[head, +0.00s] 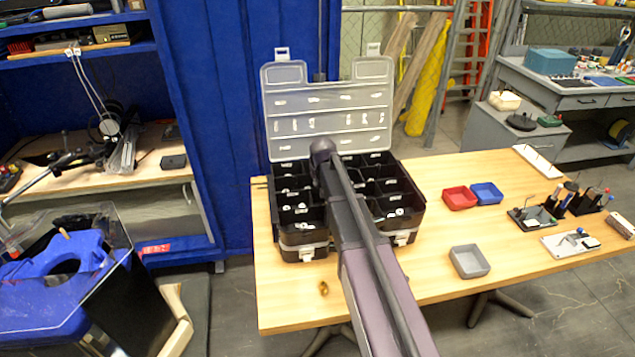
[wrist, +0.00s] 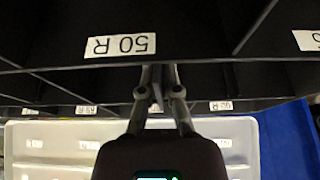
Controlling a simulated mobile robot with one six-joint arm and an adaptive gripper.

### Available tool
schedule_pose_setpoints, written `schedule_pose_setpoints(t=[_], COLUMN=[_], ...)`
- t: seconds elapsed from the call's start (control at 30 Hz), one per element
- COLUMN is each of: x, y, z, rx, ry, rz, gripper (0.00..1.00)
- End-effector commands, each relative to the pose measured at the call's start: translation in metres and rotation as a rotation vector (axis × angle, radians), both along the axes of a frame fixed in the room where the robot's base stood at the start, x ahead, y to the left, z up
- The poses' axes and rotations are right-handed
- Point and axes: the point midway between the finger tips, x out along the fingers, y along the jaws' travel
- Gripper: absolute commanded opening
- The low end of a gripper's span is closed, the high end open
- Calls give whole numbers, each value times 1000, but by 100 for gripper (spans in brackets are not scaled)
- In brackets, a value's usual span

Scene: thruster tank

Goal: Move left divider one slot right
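The black divided organizer case (head: 297,239) stands on the wooden table with its translucent lid up. Dark thin dividers split its rows into compartments, some holding small pale parts. My arm reaches over the middle of the case and hides part of it, and my gripper's fingertips are hidden in the head view. In the wrist view my gripper (wrist: 158,72) is at a long row wall with an upside-down "50 R" label (wrist: 120,46). Its fingers are narrowly apart, with a thin dark edge between them, perhaps a divider; I cannot tell if they touch it. Another divider (wrist: 254,26) stands to the right.
The raised lid (head: 328,105) stands behind the case. A red bin (head: 459,198), a blue bin (head: 487,193) and a grey bin (head: 469,262) sit to the right. A small brass part (head: 323,288) lies in front of the case.

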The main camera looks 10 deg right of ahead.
Motion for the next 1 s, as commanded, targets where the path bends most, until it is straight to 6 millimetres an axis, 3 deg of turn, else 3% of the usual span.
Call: schedule_pose_setpoints(t=[0.77,0.93,1.0], x=[0,0,0], y=[0,0,0], z=[-10,-10,-10], rx=[0,0,0], ry=[0,0,0], rz=[0,0,0], gripper=[0,49,49])
